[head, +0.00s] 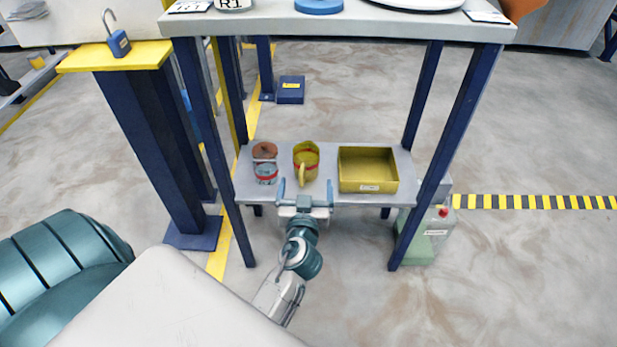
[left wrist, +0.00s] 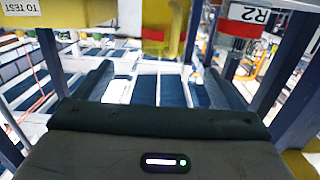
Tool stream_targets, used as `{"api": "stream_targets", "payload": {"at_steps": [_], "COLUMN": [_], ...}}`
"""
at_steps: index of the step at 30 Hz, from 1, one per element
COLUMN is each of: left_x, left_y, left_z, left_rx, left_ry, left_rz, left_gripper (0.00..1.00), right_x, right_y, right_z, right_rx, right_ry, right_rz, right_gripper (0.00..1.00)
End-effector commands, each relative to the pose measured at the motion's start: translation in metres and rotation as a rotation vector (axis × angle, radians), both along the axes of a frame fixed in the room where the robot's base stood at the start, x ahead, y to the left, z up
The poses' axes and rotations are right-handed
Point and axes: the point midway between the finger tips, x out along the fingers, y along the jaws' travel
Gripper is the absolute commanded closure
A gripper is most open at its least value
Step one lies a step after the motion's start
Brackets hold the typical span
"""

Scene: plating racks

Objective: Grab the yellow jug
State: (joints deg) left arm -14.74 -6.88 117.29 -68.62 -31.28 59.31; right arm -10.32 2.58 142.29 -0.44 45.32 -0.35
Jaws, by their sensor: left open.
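The yellow jug (head: 312,155) stands upright on the lower shelf of the rack, between a jar and a yellow tray. It has a red band, and its handle faces my side. My left gripper (head: 305,188) is open and empty at the shelf's front edge, in front of the jug, one finger toward each side of the handle. In the left wrist view the jug (left wrist: 163,28) shows at the top, cut off by the frame, beyond the open left gripper (left wrist: 160,82). Whether the fingers touch the jug cannot be told. My right gripper is not in view.
The jar (head: 265,172) with a brown top stands left of the jug. The yellow tray (head: 368,186) sits close on the right. Blue rack posts (head: 202,110) flank the shelf, and the upper shelf (head: 400,25) hangs above. A green box (head: 425,235) stands by the right post.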

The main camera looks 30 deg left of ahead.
Motion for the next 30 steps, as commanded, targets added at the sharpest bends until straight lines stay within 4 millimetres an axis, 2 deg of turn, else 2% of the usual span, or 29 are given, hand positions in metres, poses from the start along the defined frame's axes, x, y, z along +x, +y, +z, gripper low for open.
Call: {"api": "stream_targets", "payload": {"at_steps": [3,9,16,24,30], "left_x": [0.01,0.036,0.052,0.085,0.09], "left_y": [0.01,0.026,0.036,0.055,0.058], "left_z": [0.002,0.0,-0.001,-0.005,-0.005], "left_rx": [0.002,0.002,0.001,0.002,-0.001], "left_ry": [-0.013,-0.011,-0.01,-0.009,-0.009], "left_rz": [0.019,0.019,0.018,0.018,0.018], "left_gripper": [0.09,0.09,0.09,0.09,0.09], "right_x": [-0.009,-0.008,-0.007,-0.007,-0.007], "right_y": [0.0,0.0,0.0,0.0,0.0], "right_z": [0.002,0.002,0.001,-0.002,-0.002], "right_rx": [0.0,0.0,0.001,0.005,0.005], "right_ry": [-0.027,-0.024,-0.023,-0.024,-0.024], "right_rz": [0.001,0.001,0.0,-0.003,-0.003], "right_gripper": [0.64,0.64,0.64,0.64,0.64]}}
